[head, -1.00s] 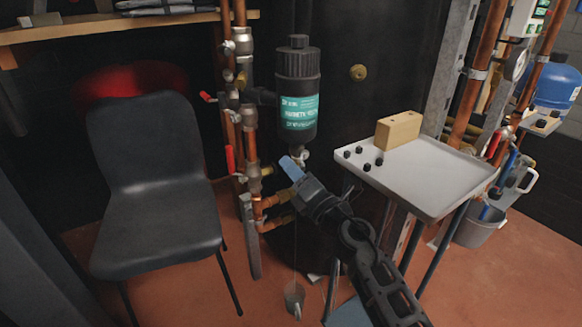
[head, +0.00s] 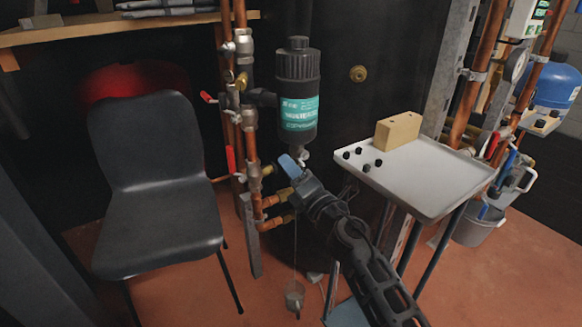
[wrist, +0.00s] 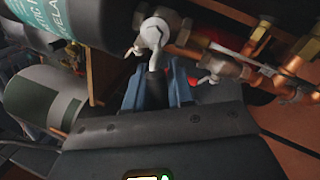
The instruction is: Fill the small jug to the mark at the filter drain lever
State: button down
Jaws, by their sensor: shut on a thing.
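The black filter (head: 298,95) with a teal label hangs on the copper pipework, and its dark body also fills the upper left of the wrist view (wrist: 70,30). Under it is a pale metal drain lever (wrist: 153,60). My gripper (head: 291,165), with blue fingers, is shut on this lever, which runs down between the fingers in the wrist view (wrist: 155,85). A small jug (head: 294,296) stands on the floor below the filter. A thin vertical line, seemingly a stream, runs down into it. I cannot make out its mark or water level.
A dark chair (head: 155,190) stands at left. A white tray table (head: 440,180) with a wooden block (head: 398,131) and several black knobs is right of my arm. Red-handled valves and copper pipes (head: 250,165) are close left of the gripper. A grey bucket (head: 480,225) is at far right.

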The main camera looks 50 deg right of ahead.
jog(key=shift+a+r+m+g+h+p, duration=0.15)
jog(key=shift+r+m+h+p, duration=0.15)
jog(key=shift+m, duration=0.5)
jog(key=shift+d+r+m+g+h+p, duration=0.1)
jog(key=shift+r+m+g+h+p, duration=0.2)
jog(key=shift+m, duration=0.5)
jog(key=shift+f, duration=0.15)
jog(key=c, duration=1.4)
grip_release()
jog(key=shift+o, duration=0.2)
jog(key=b+v, duration=0.2)
jog(key=v, duration=0.6)
jog(key=shift+f, duration=0.15)
